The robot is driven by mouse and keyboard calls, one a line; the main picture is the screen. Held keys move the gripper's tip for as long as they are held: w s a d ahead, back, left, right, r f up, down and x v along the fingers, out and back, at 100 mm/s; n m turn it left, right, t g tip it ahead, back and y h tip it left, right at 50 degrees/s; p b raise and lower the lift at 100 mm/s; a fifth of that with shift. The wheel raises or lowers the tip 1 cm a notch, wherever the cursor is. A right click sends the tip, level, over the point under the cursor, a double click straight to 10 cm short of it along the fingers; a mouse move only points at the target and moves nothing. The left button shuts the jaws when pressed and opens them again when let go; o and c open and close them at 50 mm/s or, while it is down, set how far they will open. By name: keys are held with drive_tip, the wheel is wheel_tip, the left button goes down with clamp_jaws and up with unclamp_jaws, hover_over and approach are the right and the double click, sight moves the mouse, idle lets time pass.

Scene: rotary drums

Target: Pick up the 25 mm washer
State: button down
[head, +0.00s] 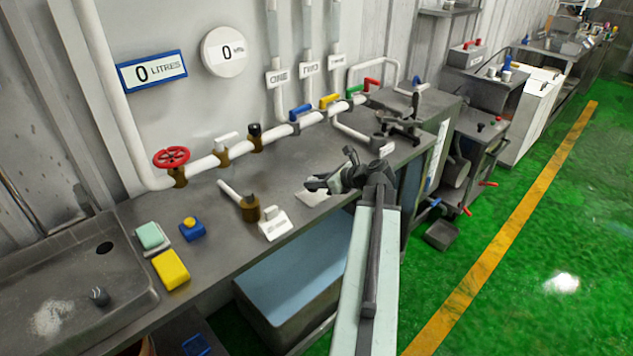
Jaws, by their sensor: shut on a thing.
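My gripper (312,184) is above the grey bench top, near its front edge, at the end of my arm, which reaches up from the bottom of the head view. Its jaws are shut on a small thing. That thing is too small and too covered by the dark fingers to make out. I cannot pick out the 25 mm washer anywhere in this view. A pale flat plate (313,198) lies on the bench just under the fingers, and the gripper partly hides it.
On the bench (215,262) are a white labelled block (275,225), a brass valve fitting (249,209), a yellow sponge (171,269) and a blue button box (192,230). Pipes with coloured valve handles run along the back. A sink (75,290) is at left. The green floor at right is mostly open.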

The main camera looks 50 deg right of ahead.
drive_tip(key=s+d+r, duration=0.1)
drive_tip(key=s+d, duration=0.1)
drive_tip(key=s, duration=0.5)
drive_tip(key=s+d+r+p, duration=0.1)
drive_tip(key=s+d, duration=0.2)
drive_tip(key=s, duration=0.5)
drive_tip(key=shift+d, duration=0.35)
